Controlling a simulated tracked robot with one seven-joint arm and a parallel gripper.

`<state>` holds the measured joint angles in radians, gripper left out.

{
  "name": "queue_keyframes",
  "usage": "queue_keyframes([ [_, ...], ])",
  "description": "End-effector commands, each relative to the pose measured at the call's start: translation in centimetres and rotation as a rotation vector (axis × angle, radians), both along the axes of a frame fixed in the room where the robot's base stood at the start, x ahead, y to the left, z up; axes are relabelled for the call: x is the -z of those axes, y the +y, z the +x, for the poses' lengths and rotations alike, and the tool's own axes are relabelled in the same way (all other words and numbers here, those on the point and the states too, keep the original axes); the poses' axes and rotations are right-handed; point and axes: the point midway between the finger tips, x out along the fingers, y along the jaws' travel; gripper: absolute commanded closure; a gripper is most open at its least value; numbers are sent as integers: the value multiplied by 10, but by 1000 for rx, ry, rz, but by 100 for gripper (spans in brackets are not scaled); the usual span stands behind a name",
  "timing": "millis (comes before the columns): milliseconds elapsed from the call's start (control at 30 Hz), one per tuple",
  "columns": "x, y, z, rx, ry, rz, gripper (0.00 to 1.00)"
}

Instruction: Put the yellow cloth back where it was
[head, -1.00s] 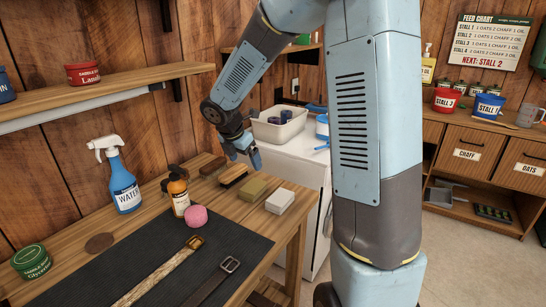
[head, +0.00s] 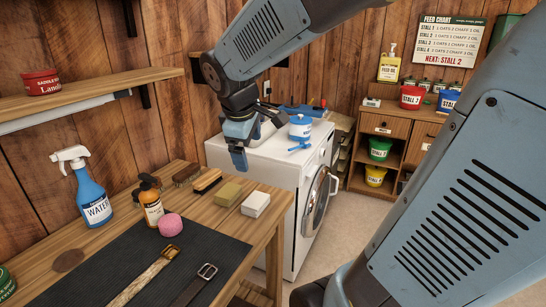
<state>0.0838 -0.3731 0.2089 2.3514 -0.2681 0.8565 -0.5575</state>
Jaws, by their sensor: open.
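I cannot make out a cloth that is clearly yellow. An olive-yellow block (head: 228,194) lies on the wooden table (head: 265,228), beside a white block (head: 255,204); I cannot tell whether the olive one is folded cloth or a sponge. My gripper (head: 239,166) points down, open and empty. In the picture it is above the far end of the table, in front of the white washing machine (head: 288,160). My arm hides part of the machine's top.
Brushes (head: 207,181), an amber bottle (head: 151,203), a pink ball (head: 171,225) and a water spray bottle (head: 92,195) stand or lie on the table. Straps lie on a dark mat (head: 205,244). A blue-and-white tub (head: 301,127) stands on the machine. Buckets fill shelves at right.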

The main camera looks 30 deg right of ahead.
Motion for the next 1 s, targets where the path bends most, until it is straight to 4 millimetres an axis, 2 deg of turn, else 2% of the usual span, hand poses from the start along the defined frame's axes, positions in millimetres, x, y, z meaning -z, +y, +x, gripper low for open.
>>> queue_keyframes([
  [200,-14,-2,-43,246,-105,166,7],
  [533,-23,-1,-98,579,-210,443,7],
  [633,-24,-1,-108,643,-225,503,7],
  [733,-23,-10,-114,683,-233,541,7],
  [1000,-23,-9,-117,702,-234,557,7],
])
